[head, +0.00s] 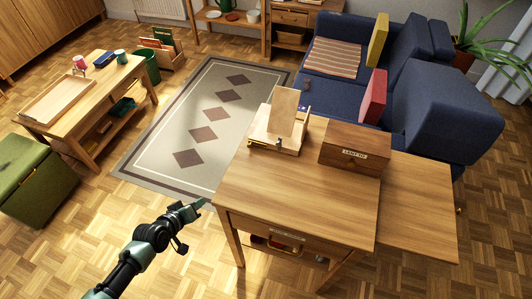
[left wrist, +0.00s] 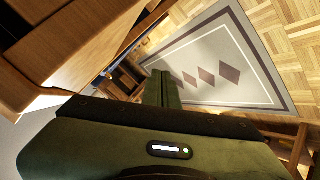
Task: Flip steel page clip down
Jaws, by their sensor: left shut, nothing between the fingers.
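A wooden book stand (head: 284,113) with a tilted back panel and a base stands on the wooden desk (head: 300,200), near its far edge. A small dark part (head: 279,142) shows at the front of the stand. It is too small to tell for sure whether this is the steel page clip or how it is turned. My left gripper (head: 199,205) is shut and empty, left of the desk's front left corner and well apart from the stand. Its closed fingers (left wrist: 164,88) show in the left wrist view, with the rug behind them. My right gripper is not in view.
A wooden box (head: 355,148) with a label stands right of the stand. The desk's front top is clear. A blue sofa (head: 400,80) stands behind. A low table (head: 85,95) with a tray stands at the left, beyond a patterned rug (head: 215,105).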

